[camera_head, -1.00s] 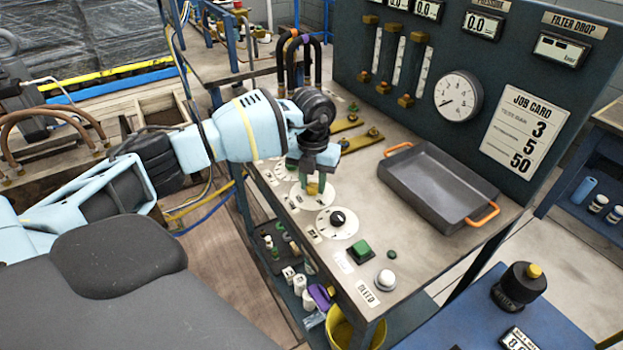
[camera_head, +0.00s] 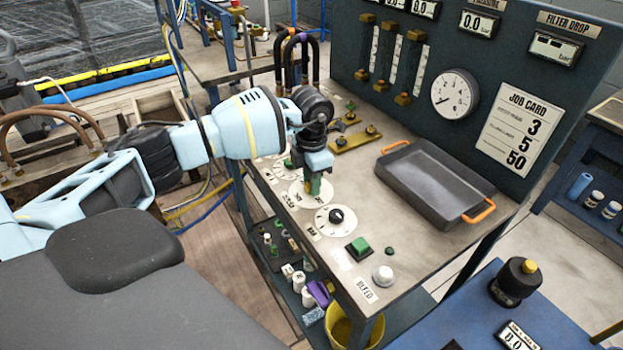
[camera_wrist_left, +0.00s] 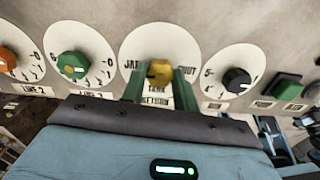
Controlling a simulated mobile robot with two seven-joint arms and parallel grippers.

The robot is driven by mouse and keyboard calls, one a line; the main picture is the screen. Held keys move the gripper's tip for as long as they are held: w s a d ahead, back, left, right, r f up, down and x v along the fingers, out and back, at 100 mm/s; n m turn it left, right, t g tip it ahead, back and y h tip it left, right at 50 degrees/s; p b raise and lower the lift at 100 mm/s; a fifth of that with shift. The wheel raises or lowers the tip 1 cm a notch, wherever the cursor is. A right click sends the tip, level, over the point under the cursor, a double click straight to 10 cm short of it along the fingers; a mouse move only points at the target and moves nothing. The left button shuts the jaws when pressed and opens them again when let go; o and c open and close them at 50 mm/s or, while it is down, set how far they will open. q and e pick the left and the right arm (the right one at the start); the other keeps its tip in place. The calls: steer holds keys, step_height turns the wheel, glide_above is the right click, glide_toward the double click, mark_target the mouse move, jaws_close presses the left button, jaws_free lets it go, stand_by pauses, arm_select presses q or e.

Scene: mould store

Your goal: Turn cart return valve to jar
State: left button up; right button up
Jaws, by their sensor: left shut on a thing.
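The return valve is a yellow knob (camera_wrist_left: 159,72) on a round white dial (camera_wrist_left: 160,37) in the left wrist view. The dial has JAR lettered at left and a partly hidden word at right; a RETURN label sits below. My left gripper (camera_wrist_left: 159,88) has its green fingers on both sides of the knob and is shut on it. In the head view my left gripper (camera_head: 313,186) reaches down onto the same dial (camera_head: 303,198) at the bench's near edge, mostly hiding the knob. I cannot read the knob's pointer clearly. My right gripper is in neither view.
A black knob (camera_wrist_left: 237,80) on its dial is close at right, a green knob (camera_wrist_left: 72,65) close at left. A green button (camera_head: 359,247) and white button (camera_head: 383,275) are nearer. A grey tray (camera_head: 432,180) with orange handles lies behind, below the gauge panel.

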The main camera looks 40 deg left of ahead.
arm_select(q)
steer(key=shift+m, duration=0.3)
stand_by(0.4)
steer(key=o, duration=1)
steer(key=shift+c, duration=0.2)
steer(key=shift+r, duration=0.1)
steer(key=shift+r, duration=3.8)
steer(key=shift+s, duration=0.1)
